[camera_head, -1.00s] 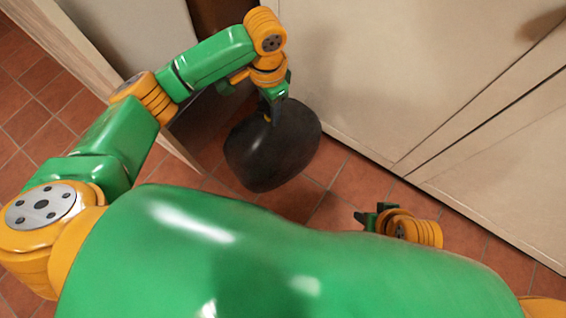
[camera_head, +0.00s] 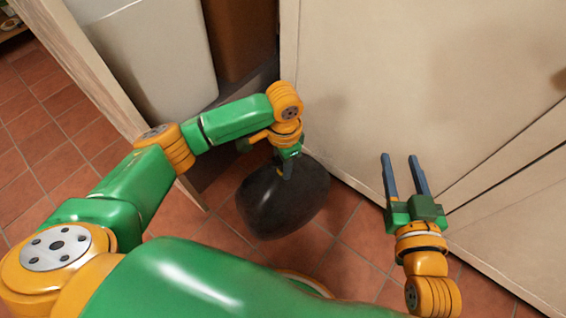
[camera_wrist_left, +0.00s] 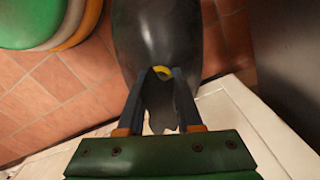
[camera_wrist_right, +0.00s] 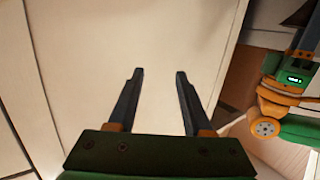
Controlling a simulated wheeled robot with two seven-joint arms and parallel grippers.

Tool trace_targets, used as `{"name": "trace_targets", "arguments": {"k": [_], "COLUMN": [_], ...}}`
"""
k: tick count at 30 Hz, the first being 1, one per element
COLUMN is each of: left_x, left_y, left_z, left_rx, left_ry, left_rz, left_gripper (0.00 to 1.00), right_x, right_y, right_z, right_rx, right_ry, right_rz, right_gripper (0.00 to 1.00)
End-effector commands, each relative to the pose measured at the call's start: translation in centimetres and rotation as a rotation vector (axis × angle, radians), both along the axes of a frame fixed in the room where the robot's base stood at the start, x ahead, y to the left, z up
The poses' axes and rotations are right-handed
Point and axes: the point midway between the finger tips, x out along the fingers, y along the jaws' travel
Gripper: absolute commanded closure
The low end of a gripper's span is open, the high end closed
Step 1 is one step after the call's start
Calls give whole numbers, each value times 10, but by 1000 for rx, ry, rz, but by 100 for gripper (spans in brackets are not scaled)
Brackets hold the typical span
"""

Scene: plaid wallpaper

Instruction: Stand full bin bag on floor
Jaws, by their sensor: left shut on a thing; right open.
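The full bin bag (camera_head: 285,207) is black, rounded and glossy, with a yellow tie at its neck. It hangs below my left gripper (camera_head: 287,172), which is shut on its neck. In the left wrist view, the fingers of my left gripper (camera_wrist_left: 162,85) close around the neck by the yellow tie, and the bag's body (camera_wrist_left: 160,35) extends away from them. I cannot tell whether the bag's underside touches the floor (camera_head: 355,268). My right gripper (camera_head: 404,160) is open and empty, to the right of the bag, in front of the cabinet. It also shows open in the right wrist view (camera_wrist_right: 158,75).
Pale cabinet fronts (camera_head: 400,70) stand close behind the bag and both grippers. An open cabinet at the left holds a white bin (camera_head: 150,55), with its door (camera_head: 95,70) further left. Bare tiled floor lies around the bag and at the far left.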

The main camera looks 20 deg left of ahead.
Motion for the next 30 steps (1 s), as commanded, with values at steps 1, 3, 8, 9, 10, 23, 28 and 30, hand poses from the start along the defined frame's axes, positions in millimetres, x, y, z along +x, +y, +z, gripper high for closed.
{"name": "trace_targets", "arguments": {"k": [1, 3, 8, 9, 10, 23, 28, 30], "left_x": [0, 0, 0, 0, 0, 0, 0, 0], "left_y": [0, 0, 0, 0, 0, 0, 0, 0], "left_z": [-2, -7, -21, -24, -26, -34, -35, -37], "left_rx": [-1, 0, -1, -1, 0, -1, -1, 0], "left_ry": [-1, -1, -2, -2, -1, -2, -2, 0], "left_rz": [0, 0, -1, -1, -1, 0, 0, 0], "left_gripper": [100, 100, 100, 100, 100, 100, 100, 60], "right_x": [1, 3, -2, -6, -9, -32, -31, -30], "right_y": [1, 4, 10, 11, 11, 12, 12, 12], "right_z": [6, 22, 71, 82, 91, 136, 135, 134], "right_rx": [7, 25, 81, 96, 107, 165, 163, 162], "right_ry": [-34, -120, -378, -441, -487, -733, -728, -720], "right_rz": [3, 10, 31, 37, 40, 61, 61, 60], "right_gripper": [50, 50, 50, 50, 50, 50, 50, 50]}}
